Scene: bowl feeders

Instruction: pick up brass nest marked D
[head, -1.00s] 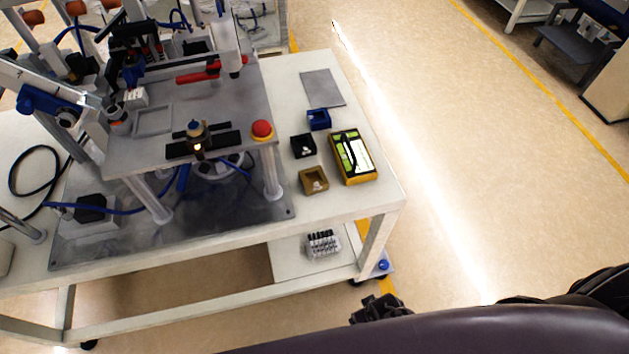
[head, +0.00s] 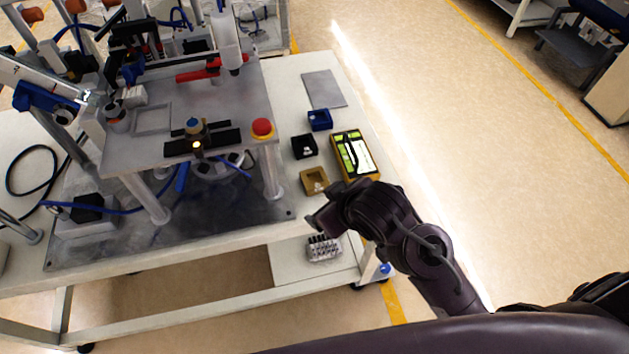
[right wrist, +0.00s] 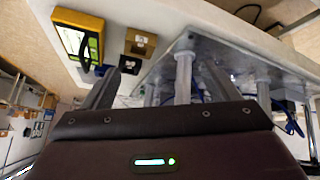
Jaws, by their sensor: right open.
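The brass nest (head: 314,181) is a small open brownish-gold box on the white table near its front right corner. It also shows in the right wrist view (right wrist: 140,42), at upper middle. A pale patch shows on it, but I cannot read a letter. My right gripper (head: 322,217) is at the table's front edge, just in front of the nest and apart from it. In the right wrist view its fingers (right wrist: 158,88) are spread with nothing held between them. My left gripper is not in view.
A black nest (head: 304,146) and a blue nest (head: 319,120) stand behind the brass one. A yellow-and-black device (head: 354,156) lies close on the right. A raised machine plate (head: 225,125) with a red button (head: 262,128) and metal legs stands to the left.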

